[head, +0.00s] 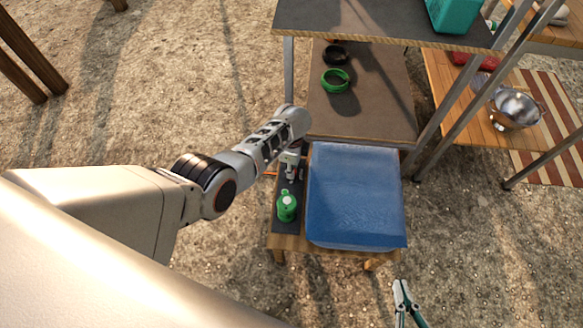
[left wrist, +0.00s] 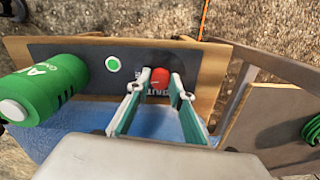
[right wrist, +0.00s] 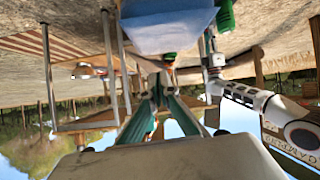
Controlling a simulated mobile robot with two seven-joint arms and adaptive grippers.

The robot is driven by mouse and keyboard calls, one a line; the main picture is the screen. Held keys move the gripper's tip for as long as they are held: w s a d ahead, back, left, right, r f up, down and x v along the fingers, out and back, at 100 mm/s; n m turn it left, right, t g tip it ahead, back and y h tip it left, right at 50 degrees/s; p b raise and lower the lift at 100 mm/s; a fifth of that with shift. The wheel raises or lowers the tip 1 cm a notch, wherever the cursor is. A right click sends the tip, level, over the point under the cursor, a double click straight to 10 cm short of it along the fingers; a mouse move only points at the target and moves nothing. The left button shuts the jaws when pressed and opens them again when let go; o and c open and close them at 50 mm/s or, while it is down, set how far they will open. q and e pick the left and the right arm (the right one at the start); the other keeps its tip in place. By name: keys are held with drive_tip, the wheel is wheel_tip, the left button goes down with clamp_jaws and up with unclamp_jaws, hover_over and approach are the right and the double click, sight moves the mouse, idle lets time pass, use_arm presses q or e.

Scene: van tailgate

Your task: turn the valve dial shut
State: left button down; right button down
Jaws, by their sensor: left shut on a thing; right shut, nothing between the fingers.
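The red valve dial (left wrist: 159,79) sits on a dark panel (left wrist: 88,64) with a green dot, seen in the left wrist view. Lettering beside the dial is partly hidden by a finger. My left gripper (left wrist: 158,82) is shut on the dial, a finger on either side. In the head view my left arm reaches down to the dark strip beside the blue cushion, and the dial cannot be made out there. A green canister (head: 287,206) stands on this strip; it also shows in the left wrist view (left wrist: 45,92). My right gripper (head: 402,290) is shut and empty, right of the cushion's near corner.
The blue cushion (head: 357,195) fills most of the low wooden bench. Behind it, a shelf (head: 368,112) holds a green coil (head: 336,80) and a dark coil (head: 335,55). Metal posts and a wooden shelf with a steel bowl (head: 516,108) stand right. Open ground lies around.

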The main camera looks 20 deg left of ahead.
use_arm(q)
drive_tip(key=n, duration=0.6)
drive_tip(key=shift+n+p, duration=0.3)
drive_tip(key=n, duration=0.5)
drive_tip(key=shift+f+n, duration=0.1)
drive_tip(key=shift+n, duration=1.7)
use_arm(e)
drive_tip(key=shift+d+f, duration=0.15)
drive_tip(key=shift+d, duration=0.35)
use_arm(q)
drive_tip(key=shift+n, duration=0.3)
use_arm(e)
drive_tip(key=shift+s+f, duration=0.2)
drive_tip(key=shift+s, duration=0.15)
use_arm(q)
drive_tip(key=c, duration=1.8)
unclamp_jaws()
